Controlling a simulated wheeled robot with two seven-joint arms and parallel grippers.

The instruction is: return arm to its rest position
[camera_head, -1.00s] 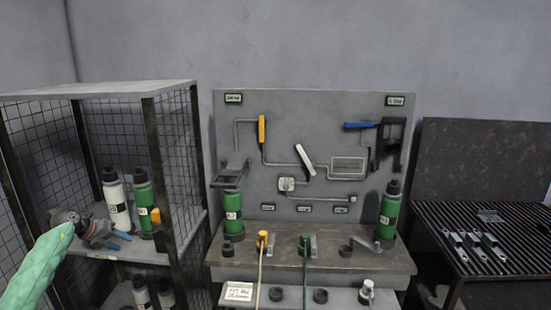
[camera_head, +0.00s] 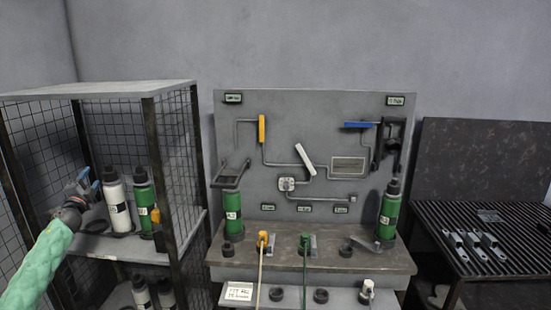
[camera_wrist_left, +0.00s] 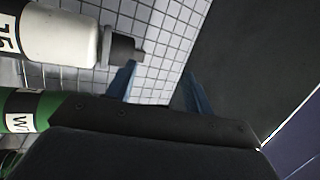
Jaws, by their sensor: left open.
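My left arm, in a green sleeve, comes in from the lower left in the head view. My left gripper (camera_head: 87,182) has blue fingers pointing up, just left of a white bottle (camera_head: 116,201) in the wire-mesh cabinet. In the left wrist view the two blue fingers (camera_wrist_left: 160,88) stand apart with nothing between them. There the white bottle (camera_wrist_left: 50,32) and a green bottle (camera_wrist_left: 18,110) lie to the left of the fingers. My right gripper is not in view.
The mesh cabinet (camera_head: 95,88) has dark posts close to my left arm. A grey panel bench (camera_head: 330,262) with green bottles stands in the middle. Metal brackets (camera_head: 474,243) lie on a slatted rack at the right. The space before the wall above is clear.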

